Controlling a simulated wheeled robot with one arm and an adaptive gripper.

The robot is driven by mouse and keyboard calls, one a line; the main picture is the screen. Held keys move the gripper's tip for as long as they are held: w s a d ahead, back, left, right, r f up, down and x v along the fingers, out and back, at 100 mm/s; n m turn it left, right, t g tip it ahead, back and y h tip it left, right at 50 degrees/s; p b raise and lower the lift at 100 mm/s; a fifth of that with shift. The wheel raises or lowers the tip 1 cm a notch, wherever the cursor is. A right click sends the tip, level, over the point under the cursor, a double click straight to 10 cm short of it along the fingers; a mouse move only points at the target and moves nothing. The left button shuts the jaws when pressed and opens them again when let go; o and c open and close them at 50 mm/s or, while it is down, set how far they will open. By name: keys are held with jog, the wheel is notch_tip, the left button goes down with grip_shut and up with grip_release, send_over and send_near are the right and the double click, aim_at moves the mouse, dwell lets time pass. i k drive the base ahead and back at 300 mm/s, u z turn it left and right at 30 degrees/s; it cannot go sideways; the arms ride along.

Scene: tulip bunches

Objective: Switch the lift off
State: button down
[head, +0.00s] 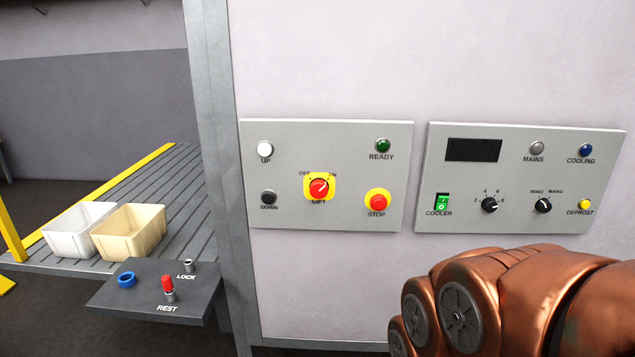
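The LIFT switch (319,188) is a red rotary knob on a yellow plate, in the left grey panel (340,220) on the wall. OFF is marked at its upper left and ON at its upper right. The knob's pale pointer line leans to the upper right, toward ON. My copper-coloured arm shows at the lower right, below the panels and apart from the switch. My gripper is not in view.
The left panel also has a white UP button (265,149), a black DOWN button (268,198), a green READY lamp (383,146) and a red STOP button (377,202). The cooler panel (520,222) is at right. A small shelf (120,299) juts out at lower left.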

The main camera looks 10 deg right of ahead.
aim_at(319, 189)
jog(key=u, duration=0.5)
jog(key=k, duration=0.65)
jog(key=u, duration=1.05)
jog(key=i, duration=1.15)
jog(key=z, duration=0.8)
